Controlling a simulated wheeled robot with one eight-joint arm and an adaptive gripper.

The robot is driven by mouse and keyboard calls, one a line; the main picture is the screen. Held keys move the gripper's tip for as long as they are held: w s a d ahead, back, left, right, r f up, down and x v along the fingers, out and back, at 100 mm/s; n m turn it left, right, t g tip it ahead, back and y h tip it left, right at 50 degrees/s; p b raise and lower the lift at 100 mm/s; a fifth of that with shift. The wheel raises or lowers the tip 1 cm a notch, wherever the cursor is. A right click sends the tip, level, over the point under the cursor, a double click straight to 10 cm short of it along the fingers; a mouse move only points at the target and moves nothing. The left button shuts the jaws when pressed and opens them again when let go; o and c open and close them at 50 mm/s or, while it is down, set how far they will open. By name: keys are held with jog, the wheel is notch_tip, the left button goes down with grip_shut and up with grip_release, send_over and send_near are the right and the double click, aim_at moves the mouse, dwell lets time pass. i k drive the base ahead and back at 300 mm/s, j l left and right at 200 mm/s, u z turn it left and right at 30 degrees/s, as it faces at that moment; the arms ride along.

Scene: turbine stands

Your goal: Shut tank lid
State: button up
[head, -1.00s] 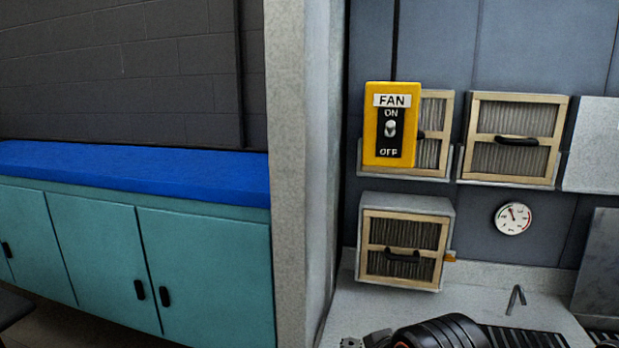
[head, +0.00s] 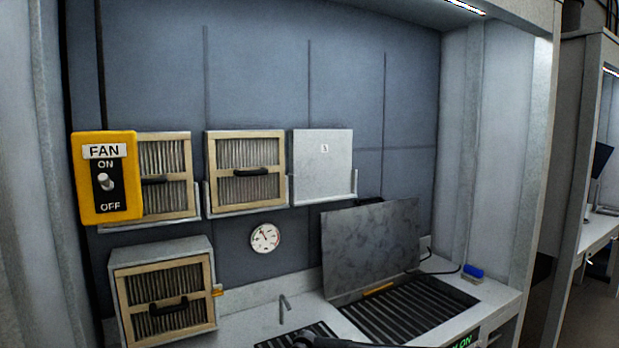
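The tank lid looks to be the mottled grey metal panel (head: 370,245). It stands raised and tilted back, behind an opening covered by black slats (head: 412,308) in the white counter. A small yellow-orange strip (head: 378,289) is at its lower front edge. A dark piece of my arm or gripper (head: 345,343) shows at the bottom edge, in front of the slats and below the lid. It is cut off by the frame. I cannot make out its fingertips or whether it holds anything.
A yellow FAN switch box (head: 107,177) and framed filters (head: 245,171) are at the left. A round gauge (head: 265,238) is on the back wall. A small tap (head: 284,308) stands left of the slats. A blue item (head: 473,271) and a black cable lie right of the lid.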

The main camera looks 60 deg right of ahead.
aim_at(362, 246)
jog(key=k+l, duration=0.1)
jog(key=l, duration=0.55)
jog(key=k+l, duration=0.1)
jog(key=l, duration=0.55)
